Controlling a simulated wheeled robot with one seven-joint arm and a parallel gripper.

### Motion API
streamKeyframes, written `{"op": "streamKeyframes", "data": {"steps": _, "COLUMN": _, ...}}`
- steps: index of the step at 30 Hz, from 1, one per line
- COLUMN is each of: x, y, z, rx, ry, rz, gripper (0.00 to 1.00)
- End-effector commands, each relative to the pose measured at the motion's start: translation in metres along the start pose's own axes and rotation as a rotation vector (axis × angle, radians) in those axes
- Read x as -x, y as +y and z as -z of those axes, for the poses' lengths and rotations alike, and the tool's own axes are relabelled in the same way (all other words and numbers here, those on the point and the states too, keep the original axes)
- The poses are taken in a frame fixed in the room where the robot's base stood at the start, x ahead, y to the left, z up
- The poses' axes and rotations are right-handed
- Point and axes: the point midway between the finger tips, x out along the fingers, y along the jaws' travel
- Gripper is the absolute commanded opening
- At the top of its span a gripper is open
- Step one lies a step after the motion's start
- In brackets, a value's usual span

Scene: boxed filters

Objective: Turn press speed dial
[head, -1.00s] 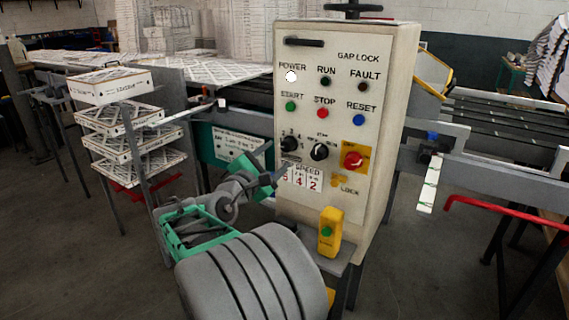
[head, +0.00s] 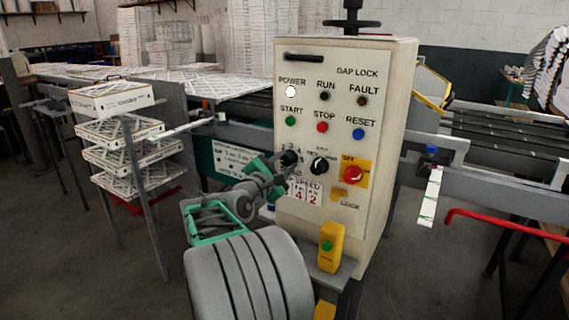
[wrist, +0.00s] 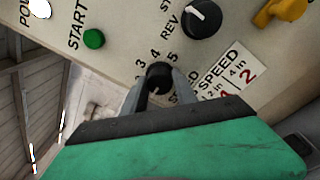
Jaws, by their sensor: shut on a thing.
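The press speed dial (wrist: 159,74) is a round black knob with a scale of numbers around it on the cream control panel (head: 310,225). My gripper (wrist: 160,88) is shut on the dial, one grey finger on each side of it, in the wrist view. In the head view my gripper (head: 283,167) reaches the panel's lower left and partly hides the dial (head: 289,158) and the red-digit speed label. A second black knob (head: 319,166) with a white pointer sits to the right of the dial, apart from my gripper.
A red knob on a yellow plate (head: 353,173) is at the panel's right. Green start (head: 290,121), red stop (head: 322,127) and blue reset (head: 358,133) buttons are above. A yellow button box (head: 330,247) stands below. Boxed filters (head: 123,153) are stacked at left.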

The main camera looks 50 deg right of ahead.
Motion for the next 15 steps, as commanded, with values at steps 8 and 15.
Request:
{"op": "streamKeyframes", "data": {"steps": 8, "x": 0.0001, "y": 0.0001, "z": 0.0001, "rx": 0.0, "ry": 0.0, "rz": 0.0, "gripper": 0.04}}
{"op": "streamKeyframes", "data": {"steps": 15, "x": 0.0001, "y": 0.0, "z": 0.0002, "rx": -0.002, "ry": 0.0, "rz": 0.0, "gripper": 0.0}}
